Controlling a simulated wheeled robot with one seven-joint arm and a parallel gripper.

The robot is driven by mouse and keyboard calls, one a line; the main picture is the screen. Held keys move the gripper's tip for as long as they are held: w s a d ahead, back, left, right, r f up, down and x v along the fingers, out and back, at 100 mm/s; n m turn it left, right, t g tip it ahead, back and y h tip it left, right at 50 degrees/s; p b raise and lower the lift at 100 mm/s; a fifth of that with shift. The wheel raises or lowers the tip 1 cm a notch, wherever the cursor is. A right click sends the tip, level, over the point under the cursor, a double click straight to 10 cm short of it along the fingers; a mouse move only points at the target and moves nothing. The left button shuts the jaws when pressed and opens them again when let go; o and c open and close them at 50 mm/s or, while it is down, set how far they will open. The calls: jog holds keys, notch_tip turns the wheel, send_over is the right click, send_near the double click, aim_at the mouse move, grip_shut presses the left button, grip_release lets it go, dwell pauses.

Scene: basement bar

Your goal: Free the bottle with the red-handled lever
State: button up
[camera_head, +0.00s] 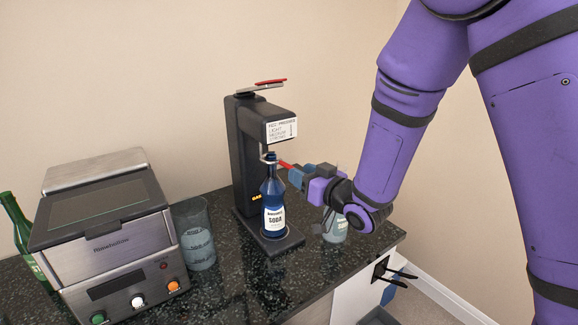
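A blue bottle (273,199) with a white "SODA" label stands upright on the base of a black drink machine (245,150). Its top sits under the machine's head, by a small metal piece at the neck. A flat lever with a red handle (270,82) lies across the machine's top. A second short red bar (286,164) sticks out to the right of the bottle's neck. My gripper (293,173) comes in from the right, its tips at or very near this bar. Whether the fingers are closed on it is too small to tell.
A glass (334,228) stands right of the machine, partly behind my gripper. Another glass (194,235) stands between the machine and a silver appliance (110,240). A green bottle (20,232) is at the far left. The dark counter (240,287) ends at the right.

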aim_at(286, 165)
jog(key=shift+x, duration=3.1)
